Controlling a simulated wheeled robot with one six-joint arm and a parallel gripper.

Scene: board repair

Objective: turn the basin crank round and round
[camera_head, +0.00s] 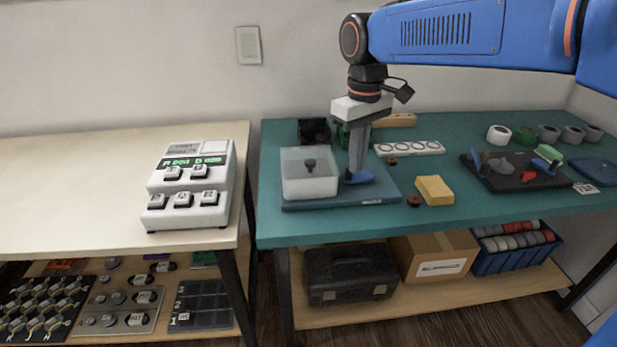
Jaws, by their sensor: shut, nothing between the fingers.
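The basin (310,185) is a translucent whitish box with a dark knob-like part inside. It stands on the left of a blue base plate (372,195) on the teal bench. The blue basin crank (359,178) shows on the plate just right of the basin. My gripper (354,173) points down at the crank, its grey fingers shut with nothing between them. The fingertips overlap the crank in this view, and I cannot tell whether they touch it. The fingers hide part of the crank.
A yellow sponge-like block (435,190) and a small dark red-topped piece (414,201) lie right of the plate. A white strip with round holes (409,148) lies behind. A dark tray (511,178) with tools is farther right. A white keyed device (190,188) stands on the left table.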

